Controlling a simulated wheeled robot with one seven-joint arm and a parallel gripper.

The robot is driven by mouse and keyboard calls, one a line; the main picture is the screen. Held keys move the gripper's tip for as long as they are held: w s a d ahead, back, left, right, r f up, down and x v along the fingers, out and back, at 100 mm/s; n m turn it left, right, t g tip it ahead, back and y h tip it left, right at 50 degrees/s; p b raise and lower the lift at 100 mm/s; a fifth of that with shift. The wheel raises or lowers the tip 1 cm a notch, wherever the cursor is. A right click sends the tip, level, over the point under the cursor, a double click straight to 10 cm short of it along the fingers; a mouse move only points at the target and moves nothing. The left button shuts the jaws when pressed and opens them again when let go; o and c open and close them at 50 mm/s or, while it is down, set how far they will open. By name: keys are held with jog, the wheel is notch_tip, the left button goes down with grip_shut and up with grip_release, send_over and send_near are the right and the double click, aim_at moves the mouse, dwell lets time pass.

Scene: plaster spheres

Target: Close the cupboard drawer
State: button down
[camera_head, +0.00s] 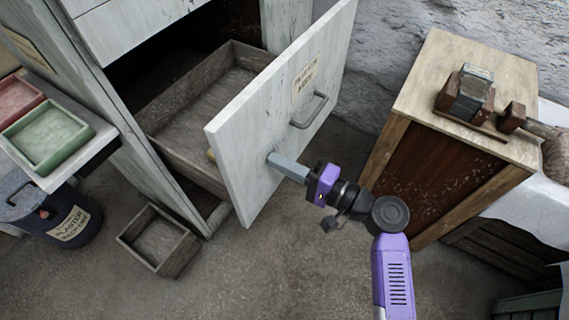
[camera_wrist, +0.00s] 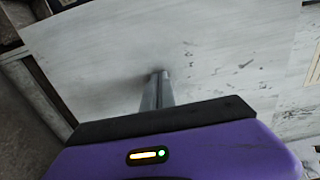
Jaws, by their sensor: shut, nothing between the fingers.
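The cupboard drawer (camera_head: 190,115) is pulled far out of the white cupboard (camera_head: 105,95). Its white front panel (camera_head: 255,135) carries a paper label and a grey bar handle (camera_head: 309,111). My gripper (camera_head: 271,158) is shut and empty. Its fingertips are at the outer face of the panel, left of and below the handle, and look to touch it. In the wrist view the shut fingers (camera_wrist: 157,85) meet the white panel (camera_wrist: 110,50).
A wooden cabinet (camera_head: 440,160) with a clamp-like tool (camera_head: 466,92) on top stands at the right. A small wooden box (camera_head: 158,240) and a dark labelled bucket (camera_head: 60,215) are on the floor at the left. Green and red trays (camera_head: 47,137) lie on a ledge. The floor in front is clear.

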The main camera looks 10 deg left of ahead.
jog(key=b+x, duration=1.1)
jog(key=x, duration=1.5)
jog(key=shift+a+b, duration=0.3)
jog(key=shift+a, duration=0.05)
jog(key=shift+a+r, duration=0.1)
